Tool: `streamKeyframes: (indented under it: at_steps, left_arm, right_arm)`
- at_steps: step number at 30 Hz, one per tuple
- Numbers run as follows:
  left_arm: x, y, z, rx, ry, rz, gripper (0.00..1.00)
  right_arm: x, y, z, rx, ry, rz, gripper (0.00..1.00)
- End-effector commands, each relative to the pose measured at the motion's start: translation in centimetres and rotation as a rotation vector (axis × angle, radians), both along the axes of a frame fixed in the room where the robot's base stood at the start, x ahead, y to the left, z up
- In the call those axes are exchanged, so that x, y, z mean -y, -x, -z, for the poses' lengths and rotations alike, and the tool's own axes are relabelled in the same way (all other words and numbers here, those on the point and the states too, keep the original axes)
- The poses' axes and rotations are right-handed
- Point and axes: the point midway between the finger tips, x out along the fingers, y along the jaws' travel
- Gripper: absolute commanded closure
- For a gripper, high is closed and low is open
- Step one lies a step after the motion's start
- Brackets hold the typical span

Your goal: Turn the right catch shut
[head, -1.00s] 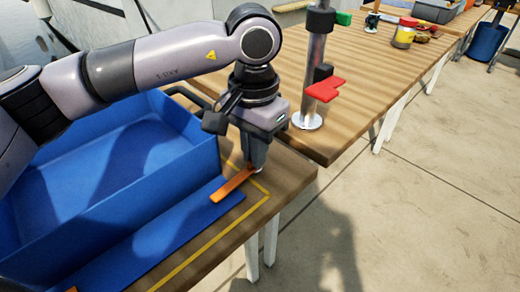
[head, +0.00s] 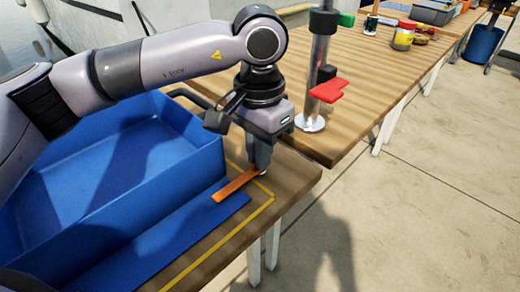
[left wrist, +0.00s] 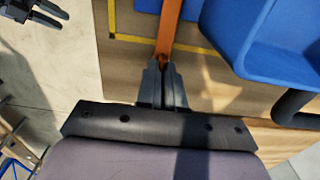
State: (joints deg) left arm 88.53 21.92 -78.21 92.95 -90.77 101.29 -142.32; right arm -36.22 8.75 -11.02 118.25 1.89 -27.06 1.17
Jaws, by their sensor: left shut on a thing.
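The orange catch (head: 236,186) is a flat bar near the right end of the blue strip in front of the blue box. One end lies over the strip. My left gripper (head: 263,168) points down and is shut on its other end, near the table corner. In the left wrist view the orange catch (left wrist: 169,30) runs up from between the closed fingers (left wrist: 164,82), which hide its gripped end. My right gripper (left wrist: 52,16) shows at the top left of the left wrist view, its fingers apart and empty.
The blue box (head: 130,175) stands left of the catch. Yellow tape (head: 262,215) edges the table corner. Behind is a wooden table with a metal post (head: 318,80) bearing a red handle (head: 328,90). Open floor lies to the right.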

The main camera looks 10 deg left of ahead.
Motion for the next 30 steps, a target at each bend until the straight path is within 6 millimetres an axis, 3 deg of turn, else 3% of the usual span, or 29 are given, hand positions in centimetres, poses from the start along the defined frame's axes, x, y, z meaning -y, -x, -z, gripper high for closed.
streamKeyframes:
  at_steps: [1,3,4,14,24,30]
  left_arm:
    - [0.0,0.0,-0.2,0.004,0.0,0.004,1.0]
    - [0.0,0.0,-0.2,0.004,0.0,0.003,0.73]
    - [0.0,0.0,-0.2,0.004,0.0,0.003,0.67]
    - [0.0,0.0,-0.4,0.002,0.0,0.001,0.67]
    - [0.0,0.0,-5.5,0.004,0.001,0.002,0.67]
    - [0.0,0.0,-7.2,0.003,-0.001,0.002,0.67]
  right_arm:
    - [0.0,-0.1,0.0,0.001,0.0,0.0,0.65]
    - [0.0,-0.1,0.0,0.002,0.0,0.0,0.65]
    - [0.0,-0.1,0.0,0.002,0.0,0.0,0.65]
    - [0.0,-0.2,-0.1,0.004,-0.002,0.001,0.65]
    - [0.3,0.2,0.0,-0.013,-0.001,0.011,0.65]
    - [0.4,0.7,0.2,-0.025,0.0,0.012,0.65]
